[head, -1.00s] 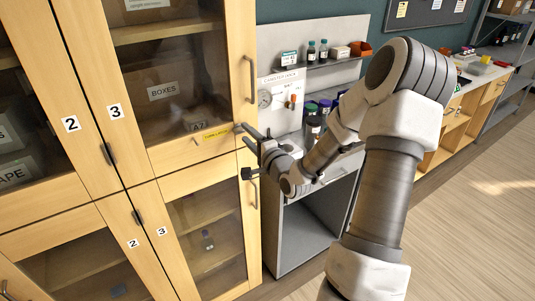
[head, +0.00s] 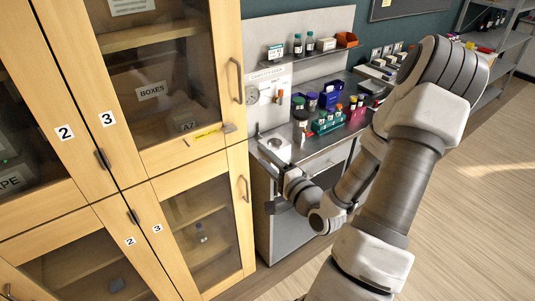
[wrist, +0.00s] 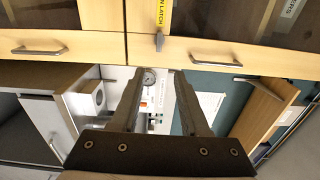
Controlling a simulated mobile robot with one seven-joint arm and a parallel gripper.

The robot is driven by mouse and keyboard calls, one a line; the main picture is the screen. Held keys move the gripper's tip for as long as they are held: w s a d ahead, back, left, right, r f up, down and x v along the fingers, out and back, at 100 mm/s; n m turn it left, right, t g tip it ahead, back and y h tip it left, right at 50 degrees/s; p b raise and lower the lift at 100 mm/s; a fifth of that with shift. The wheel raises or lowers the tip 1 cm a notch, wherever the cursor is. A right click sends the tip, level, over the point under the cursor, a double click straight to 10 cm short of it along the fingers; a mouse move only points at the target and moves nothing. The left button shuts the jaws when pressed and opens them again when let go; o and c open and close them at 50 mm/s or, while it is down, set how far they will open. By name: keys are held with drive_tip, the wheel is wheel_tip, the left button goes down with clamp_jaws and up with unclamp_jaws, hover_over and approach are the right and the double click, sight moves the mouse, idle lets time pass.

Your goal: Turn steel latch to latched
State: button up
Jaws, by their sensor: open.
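The steel latch (head: 228,128) is a small grey tab on the cabinet's wooden frame, at the right end of a yellow label (head: 207,134) below the upper door. It lies roughly in line with the label. In the wrist view the latch (wrist: 159,42) shows just beyond my fingertips, at the end of the yellow label (wrist: 164,15). My gripper (head: 266,180) is right of and lower than the latch in the head view, apart from it. In the wrist view my gripper (wrist: 161,75) is open, with nothing between its fingers.
The upper glass door (head: 165,75) and lower glass door (head: 200,225) look shut; their handles stick out near my gripper. A bench (head: 320,150) with bottles, racks and a gauge stands right of the cabinet. Open floor (head: 480,220) lies at the right.

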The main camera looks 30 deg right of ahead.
drive_tip(key=shift+s+r+p, duration=0.15)
drive_tip(key=shift+r+p, duration=0.1)
drive_tip(key=shift+p, duration=0.25)
drive_tip(key=shift+s+a+f+p, duration=0.15)
drive_tip(key=shift+s+p, duration=0.2)
drive_tip(key=shift+p, duration=0.65)
drive_tip(key=shift+s+a+f+p, duration=0.15)
drive_tip(key=shift+s+p, duration=0.2)
drive_tip(key=shift+p, duration=0.65)
drive_tip(key=shift+f, duration=0.1)
